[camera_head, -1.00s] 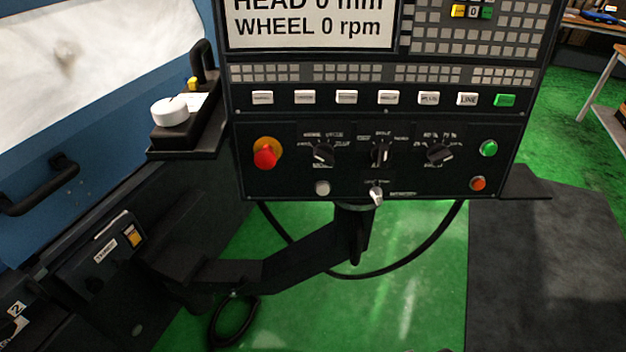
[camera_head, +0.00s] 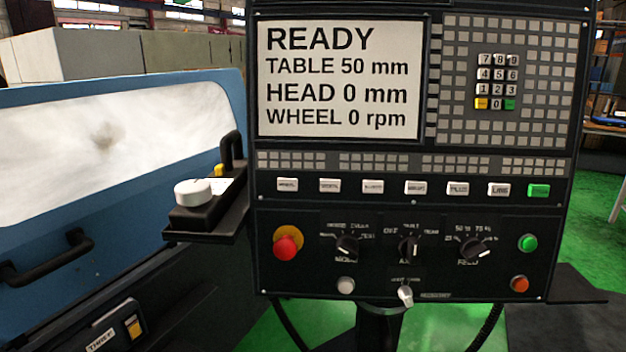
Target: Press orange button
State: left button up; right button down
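The orange button (camera_head: 519,284) is a small round button at the lower right corner of the dark control panel (camera_head: 400,225). It sits below a round green button (camera_head: 527,242). A larger red-orange mushroom button (camera_head: 286,247) on a yellow base is at the panel's lower left. Neither of my grippers shows in the head view, and nothing covers the orange button.
The panel's screen (camera_head: 338,80) reads READY, TABLE 50 mm, HEAD 0 mm, WHEEL 0 rpm. Black knobs (camera_head: 410,247) and a white-handled switch (camera_head: 405,294) are left of the orange button. A shelf with a white dial (camera_head: 192,192) juts out left of the panel.

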aim_at(520, 284)
jog(key=z, duration=1.4)
